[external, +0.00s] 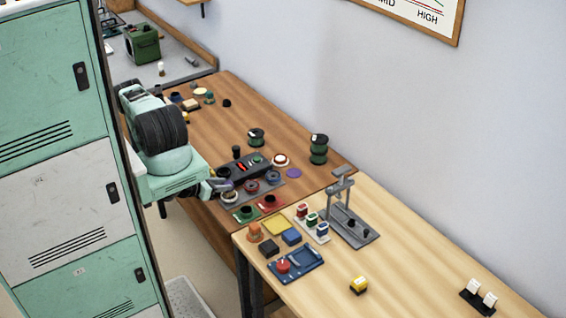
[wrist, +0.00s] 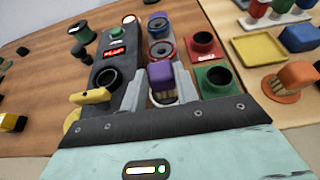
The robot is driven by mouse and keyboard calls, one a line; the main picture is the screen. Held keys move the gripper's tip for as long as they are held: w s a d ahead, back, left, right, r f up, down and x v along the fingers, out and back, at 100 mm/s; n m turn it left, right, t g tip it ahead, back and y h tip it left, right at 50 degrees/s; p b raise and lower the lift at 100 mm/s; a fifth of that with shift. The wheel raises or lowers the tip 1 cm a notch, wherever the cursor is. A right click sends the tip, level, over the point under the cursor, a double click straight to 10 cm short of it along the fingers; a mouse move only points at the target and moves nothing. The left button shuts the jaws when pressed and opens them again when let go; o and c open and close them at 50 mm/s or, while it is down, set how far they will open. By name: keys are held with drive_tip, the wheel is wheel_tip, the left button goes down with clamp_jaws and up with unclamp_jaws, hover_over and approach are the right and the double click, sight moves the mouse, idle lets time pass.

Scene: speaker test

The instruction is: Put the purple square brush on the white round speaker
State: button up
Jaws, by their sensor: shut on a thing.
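The purple square brush (wrist: 161,76) stands between the two fingers of my gripper (wrist: 158,88) in the wrist view. My gripper is shut on it. A white round speaker (wrist: 164,101) shows as a pale rim just below and behind the brush, partly hidden by it and the fingers. I cannot tell whether the brush touches the speaker. In the external view my gripper (external: 218,184) is low over the near left end of the speaker row, and the white speaker (external: 229,198) lies just beneath it. The brush is hard to make out there.
Red (wrist: 203,45) and green (wrist: 214,80) pieces with black cylinders stand close on the right.

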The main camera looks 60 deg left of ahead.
drive_tip(key=shift+f, duration=0.15)
drive_tip(key=o, duration=1)
drive_tip(key=shift+f, duration=0.1)
drive_tip(key=shift+c, duration=0.2)
